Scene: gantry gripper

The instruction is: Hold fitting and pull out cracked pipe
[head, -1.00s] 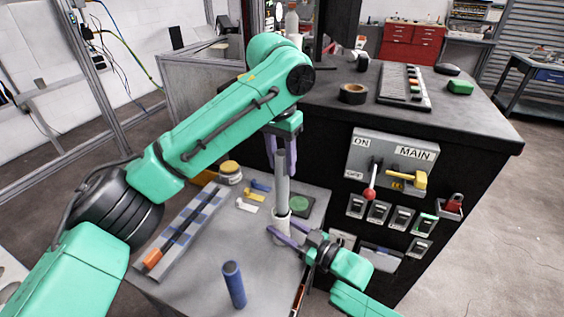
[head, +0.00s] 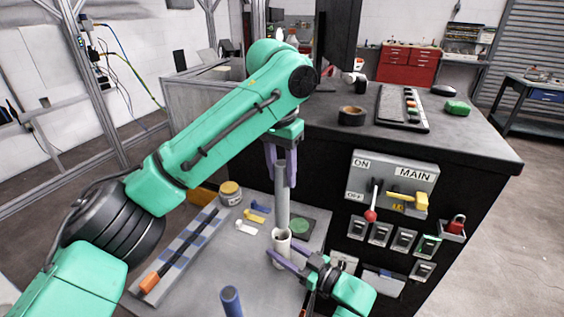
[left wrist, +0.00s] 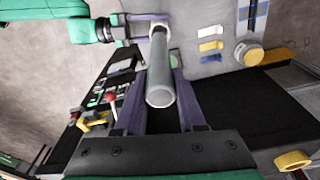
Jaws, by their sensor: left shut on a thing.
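The grey pipe (head: 282,208) stands upright in the head view, and its lower end meets the mouth of the white fitting (head: 282,245). I cannot tell how far the end sits inside. My left gripper (head: 280,180) comes from above and is shut on the pipe's upper part. The left wrist view shows the pipe (left wrist: 160,85) between the purple fingers, with the fitting beyond it. My right gripper (head: 284,254) comes from the lower right, with its purple fingers on either side of the fitting, seemingly closed around it.
A blue cylinder (head: 231,300) stands at the front of the grey table (head: 200,283). A long tray (head: 180,253), a yellow-lidded jar (head: 230,192) and a green disc (head: 300,227) lie around. A switch panel (head: 395,180) with a red-knobbed lever is right of the grippers.

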